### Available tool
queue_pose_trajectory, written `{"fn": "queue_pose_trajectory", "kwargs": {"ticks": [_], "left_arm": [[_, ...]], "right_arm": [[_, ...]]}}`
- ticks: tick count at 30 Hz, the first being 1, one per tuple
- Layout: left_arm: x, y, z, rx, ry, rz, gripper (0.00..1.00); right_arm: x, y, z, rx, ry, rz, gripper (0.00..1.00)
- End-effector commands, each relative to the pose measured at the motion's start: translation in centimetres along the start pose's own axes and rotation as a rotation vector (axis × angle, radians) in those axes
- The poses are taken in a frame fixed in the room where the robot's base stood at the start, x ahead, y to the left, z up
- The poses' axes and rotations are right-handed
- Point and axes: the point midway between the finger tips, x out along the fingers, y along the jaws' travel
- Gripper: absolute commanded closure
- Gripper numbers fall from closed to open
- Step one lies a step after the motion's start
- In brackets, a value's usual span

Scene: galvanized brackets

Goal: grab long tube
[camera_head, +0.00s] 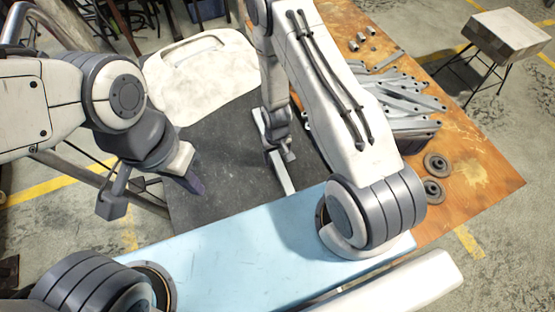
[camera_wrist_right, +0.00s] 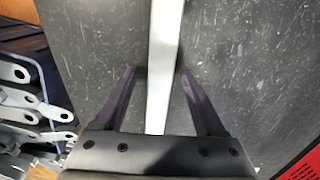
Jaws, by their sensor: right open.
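The long tube is a pale grey bar lying on a dark scuffed surface, seen in the head view (camera_head: 284,178) below my right gripper (camera_head: 281,153). In the right wrist view the long tube (camera_wrist_right: 163,45) runs lengthwise between the two fingers of the right gripper (camera_wrist_right: 158,73), with a gap on both sides. The right gripper is open, and its base hides the tube's near end there. My left gripper (camera_head: 152,192) hangs at the left, beside the dark surface and away from the tube. Its jaw opening does not show clearly.
Several metal brackets (camera_head: 405,100) lie piled on the worn orange table (camera_head: 485,165) to the right, with two dark round discs (camera_head: 433,190) nearby. A white panel (camera_head: 205,80) stands behind the dark surface (camera_head: 215,150).

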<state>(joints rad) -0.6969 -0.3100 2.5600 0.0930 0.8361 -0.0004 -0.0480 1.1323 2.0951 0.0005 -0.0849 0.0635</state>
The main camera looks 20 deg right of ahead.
Motion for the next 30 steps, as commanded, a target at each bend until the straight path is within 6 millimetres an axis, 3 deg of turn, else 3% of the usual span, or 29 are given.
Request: {"fn": "queue_pose_trajectory", "kwargs": {"ticks": [4,9,10,30], "left_arm": [[0.0,0.0,0.0,0.0,0.0,0.0,1.0],[0.01,0.0,0.0,0.0,0.0,0.0,1.0],[0.0,0.0,0.0,0.0,0.0,0.0,1.0],[-0.01,0.0,0.0,0.0,0.0,0.0,1.0]], "right_arm": [[-0.04,-0.01,-0.04,0.0,0.001,0.0,0.31],[-0.06,-0.01,-0.04,0.0,0.001,0.0,0.96],[-0.06,-0.01,-0.04,0.0,0.001,0.0,1.0],[-0.11,0.0,-0.04,0.0,0.001,0.0,1.0]]}}
